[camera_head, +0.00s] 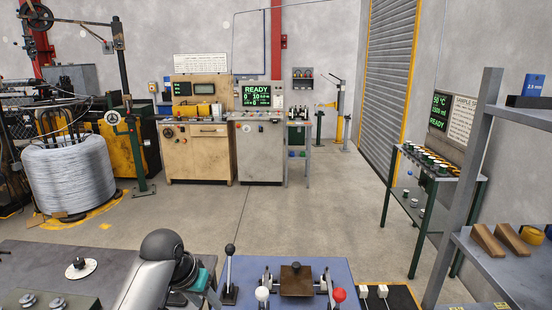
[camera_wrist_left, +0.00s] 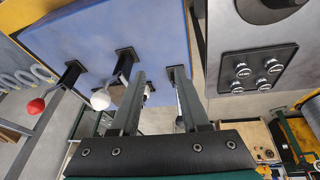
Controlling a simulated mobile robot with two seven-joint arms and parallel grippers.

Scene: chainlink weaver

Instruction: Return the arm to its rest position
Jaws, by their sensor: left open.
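My left arm (camera_head: 158,272) comes in at the bottom of the head view, its grey and dark links over the near bench. In the left wrist view my left gripper (camera_wrist_left: 158,74) is open, its two grey fingers apart with nothing between them. In the head view the gripper is largely hidden by the arm. My right gripper is not in view.
The blue bench top (camera_head: 330,266) carries a black-knobbed lever (camera_head: 229,250), a brown plate (camera_head: 296,281) and a red-knobbed lever (camera_head: 339,295). A grey shelf (camera_head: 463,180) stands right; the floor (camera_head: 290,210) beyond is clear.

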